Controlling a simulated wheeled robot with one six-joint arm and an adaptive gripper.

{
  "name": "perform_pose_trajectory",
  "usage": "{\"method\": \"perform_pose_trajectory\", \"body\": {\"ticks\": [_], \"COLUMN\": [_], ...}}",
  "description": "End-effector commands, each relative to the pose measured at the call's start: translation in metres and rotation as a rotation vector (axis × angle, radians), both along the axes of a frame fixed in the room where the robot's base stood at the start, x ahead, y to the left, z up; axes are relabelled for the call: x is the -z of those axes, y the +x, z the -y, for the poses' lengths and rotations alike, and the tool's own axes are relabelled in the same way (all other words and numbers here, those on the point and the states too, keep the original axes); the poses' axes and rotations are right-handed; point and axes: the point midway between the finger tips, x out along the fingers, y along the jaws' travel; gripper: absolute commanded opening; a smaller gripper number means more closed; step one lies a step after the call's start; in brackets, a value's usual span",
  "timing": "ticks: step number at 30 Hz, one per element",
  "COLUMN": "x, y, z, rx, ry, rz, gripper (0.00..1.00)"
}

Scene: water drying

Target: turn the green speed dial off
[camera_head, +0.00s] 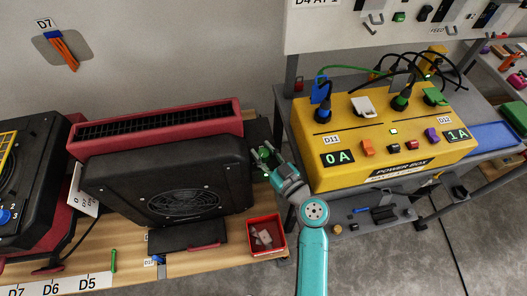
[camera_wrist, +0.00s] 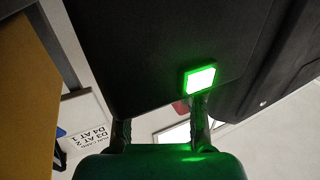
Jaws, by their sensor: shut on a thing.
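The green speed dial (camera_head: 264,153) shows as a small green piece at the right side of a black fan dryer (camera_head: 170,180), mostly covered by my gripper. My gripper (camera_head: 269,166) reaches up to that side of the dryer and is shut on the dial. In the wrist view my gripper's two dark fingers (camera_wrist: 160,120) stand apart against the black housing. A lit green square (camera_wrist: 200,79) glows just beyond the right finger. A large dark green shape (camera_wrist: 160,165) fills the bottom; I cannot tell whether it is the dial. The dial's setting cannot be read.
A yellow power box (camera_head: 330,170) with plugs, coloured switches and readouts "0 A" and "1 A" stands close on the right. A red bin (camera_head: 277,223) sits on the wooden bench below my gripper. Another dark machine (camera_head: 30,190) stands at the left.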

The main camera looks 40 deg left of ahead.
Motion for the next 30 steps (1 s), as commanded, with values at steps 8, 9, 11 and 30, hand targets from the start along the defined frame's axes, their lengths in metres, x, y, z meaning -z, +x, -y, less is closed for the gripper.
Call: {"method": "perform_pose_trajectory", "body": {"ticks": [8, 9, 11, 30], "x": [0.002, 0.002, 0.002, 0.001], "y": [-0.001, -0.001, -0.001, -0.003], "z": [0.001, 0.001, 0.001, 0.014], "rx": [-0.051, -0.051, -0.051, -0.047], "ry": [-0.002, -0.002, -0.002, 0.0], "rz": [-0.002, -0.002, -0.002, 0.0], "gripper": [0.03, 0.03, 0.03, 0.49]}}
